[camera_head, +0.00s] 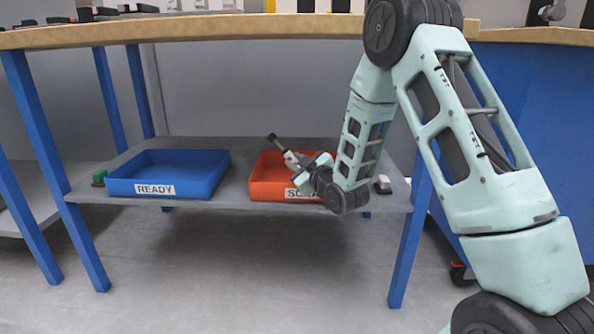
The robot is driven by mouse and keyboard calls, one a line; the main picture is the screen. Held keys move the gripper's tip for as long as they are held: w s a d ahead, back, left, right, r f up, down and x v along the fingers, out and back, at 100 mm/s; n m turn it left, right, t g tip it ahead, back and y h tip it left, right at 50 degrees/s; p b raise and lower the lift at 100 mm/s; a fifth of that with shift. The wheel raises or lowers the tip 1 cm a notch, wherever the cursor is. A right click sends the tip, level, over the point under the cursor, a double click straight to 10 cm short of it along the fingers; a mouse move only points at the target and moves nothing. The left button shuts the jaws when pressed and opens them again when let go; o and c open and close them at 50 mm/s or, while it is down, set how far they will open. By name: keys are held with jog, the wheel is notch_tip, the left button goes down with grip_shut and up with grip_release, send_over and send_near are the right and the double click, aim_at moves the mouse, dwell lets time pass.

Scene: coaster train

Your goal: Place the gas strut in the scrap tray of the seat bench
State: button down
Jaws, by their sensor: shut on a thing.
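The gas strut (278,144) is a short dark cylinder held in my gripper (292,157), tilted with its dark end up and to the left. My gripper is shut on it over the orange-red scrap tray (265,187), whose label is partly covered by my wrist. The tray sits on the lower shelf of the seat bench (235,198). The strut's lower part is hidden by the gripper, and I cannot tell how high it is above the tray floor.
A blue tray (195,185) labelled READY stands left of the scrap tray. A small green object (99,177) lies at the shelf's left end, and a small pale object (383,184) lies right of my wrist. The wooden bench top (190,29) overhangs the shelf.

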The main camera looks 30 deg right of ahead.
jog(key=shift+r, duration=0.1)
jog(key=shift+f, duration=0.2)
jog(key=c, duration=1.3)
grip_release()
jog(key=shift+o, duration=0.2)
jog(key=shift+r, duration=0.1)
jog(key=shift+r, duration=0.15)
jog(key=s+p, duration=0.5)
jog(key=s, duration=0.7)
jog(key=shift+p, duration=0.4)
